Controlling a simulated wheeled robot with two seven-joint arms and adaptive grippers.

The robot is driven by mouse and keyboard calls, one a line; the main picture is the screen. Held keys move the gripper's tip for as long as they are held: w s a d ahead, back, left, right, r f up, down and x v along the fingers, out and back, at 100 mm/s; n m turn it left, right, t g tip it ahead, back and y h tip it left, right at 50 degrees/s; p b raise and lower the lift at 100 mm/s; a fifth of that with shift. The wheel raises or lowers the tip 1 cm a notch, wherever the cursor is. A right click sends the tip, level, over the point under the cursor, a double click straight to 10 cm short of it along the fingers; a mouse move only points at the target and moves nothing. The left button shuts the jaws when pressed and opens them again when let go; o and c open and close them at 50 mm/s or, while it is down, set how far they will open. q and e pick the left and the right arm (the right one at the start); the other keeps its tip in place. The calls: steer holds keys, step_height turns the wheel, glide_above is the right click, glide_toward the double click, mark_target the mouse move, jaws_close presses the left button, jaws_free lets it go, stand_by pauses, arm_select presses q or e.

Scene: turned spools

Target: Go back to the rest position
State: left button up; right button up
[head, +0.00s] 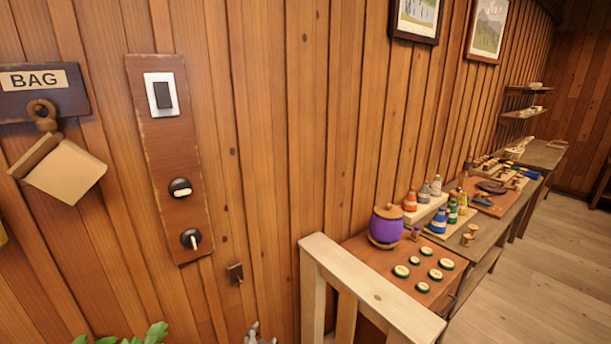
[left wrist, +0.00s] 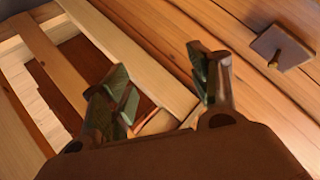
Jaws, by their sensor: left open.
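My left gripper (left wrist: 160,72) is open in the left wrist view, with its two green-padded fingers apart and nothing between them. Pale wooden rails lie behind the fingers, and the plank wall is at the right. In the head view only a small grey tip of what looks like my left gripper (head: 257,335) shows at the bottom edge, beside the wall. My right gripper is not in view.
A pale wooden railing (head: 372,290) stands in front of a bench with a purple pot (head: 386,227) and bottles. A switch board (head: 170,150) and a BAG sign (head: 40,92) hang on the wall.

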arm_select(q)
steer(key=s+a+f+n+g+b, duration=0.1)
steer(key=s+a+f+n+g, duration=0.15)
steer(key=s+f, duration=1)
steer(key=s+a+f+n+g, duration=0.25)
steer(key=s+f, duration=0.65)
steer(key=f, duration=0.6)
steer(key=s+a+f+g+b, duration=0.1)
steer(key=s+f, duration=0.3)
steer(key=s, duration=0.7)
steer(key=s+a+f+g, duration=0.3)
steer(key=s+f, duration=0.2)
steer(key=s, duration=0.7)
steer(key=s+a+f+g+b, duration=0.1)
steer(key=s+f, duration=0.4)
steer(key=s, duration=0.7)
steer(key=shift+a+f+n+g+b, duration=0.2)
steer(key=shift+a+n+g+b, duration=0.15)
steer(key=shift+a, duration=0.2)
